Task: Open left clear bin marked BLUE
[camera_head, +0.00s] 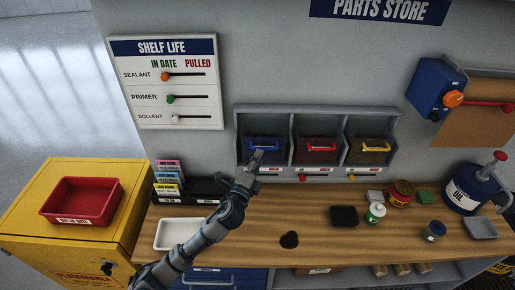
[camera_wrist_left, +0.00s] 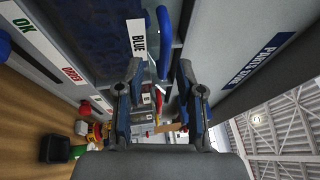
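The left clear bin with a blue handle (camera_head: 264,143) sits in the left compartment of the grey wall rack. In the left wrist view its blue handle (camera_wrist_left: 163,38) and white BLUE label (camera_wrist_left: 138,40) are close ahead of the fingers. My left gripper (camera_head: 256,158) is in front of the lower part of this bin, partly covering it. In the left wrist view the gripper (camera_wrist_left: 160,75) is open, its two fingers apart with nothing held between them. The handle is just beyond the fingertips; whether they touch is unclear. My right gripper is not in view.
Bins with red (camera_head: 316,146) and yellow (camera_head: 375,147) handles fill the other compartments. Below, the wooden bench (camera_head: 300,215) holds a white tray (camera_head: 178,234), black box (camera_head: 344,215), several cans and a blue oil can (camera_head: 467,190). A yellow cabinet (camera_head: 130,215) stands left.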

